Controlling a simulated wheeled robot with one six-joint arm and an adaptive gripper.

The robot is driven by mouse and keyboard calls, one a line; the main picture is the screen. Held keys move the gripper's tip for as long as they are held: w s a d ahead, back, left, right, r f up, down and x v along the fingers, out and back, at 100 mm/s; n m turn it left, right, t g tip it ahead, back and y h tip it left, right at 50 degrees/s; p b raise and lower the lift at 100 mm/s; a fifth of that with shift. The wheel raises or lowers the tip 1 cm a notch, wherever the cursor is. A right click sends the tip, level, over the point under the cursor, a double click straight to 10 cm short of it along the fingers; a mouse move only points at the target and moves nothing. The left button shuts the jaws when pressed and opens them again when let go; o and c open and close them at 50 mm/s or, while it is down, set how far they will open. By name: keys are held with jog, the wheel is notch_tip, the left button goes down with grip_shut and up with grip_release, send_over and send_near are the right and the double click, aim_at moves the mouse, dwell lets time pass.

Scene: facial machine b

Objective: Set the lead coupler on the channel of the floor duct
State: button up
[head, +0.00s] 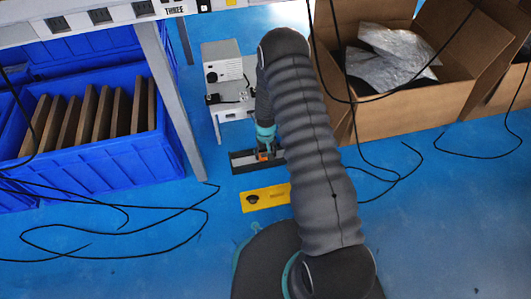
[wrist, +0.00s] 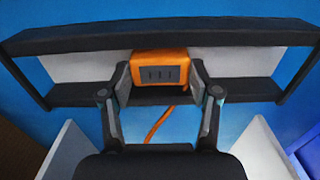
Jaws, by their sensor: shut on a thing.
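The lead coupler is an orange block with a dark slotted face (wrist: 160,72). It shows small and partly hidden in the head view (head: 263,155). My gripper (wrist: 160,78) is shut on it, one finger on each side. An orange lead hangs from the coupler toward the bottom of the wrist view. The floor duct (wrist: 75,68) has two dark rails with a pale channel between them. It also lies on the blue floor in the head view (head: 240,163). The coupler is over the channel, in line with its middle, and overlaps the near rail in view. I cannot tell whether it touches the duct.
A yellow plate (head: 265,198) lies on the floor nearer me. A grey device (head: 222,68) stands behind the duct. Blue crates (head: 110,165) and a table leg (head: 171,100) are left, an open cardboard box (head: 415,110) right. Black cables (head: 120,252) cross the floor.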

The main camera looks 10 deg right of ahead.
jog(key=o, duration=1)
jog(key=shift+r, duration=5.95)
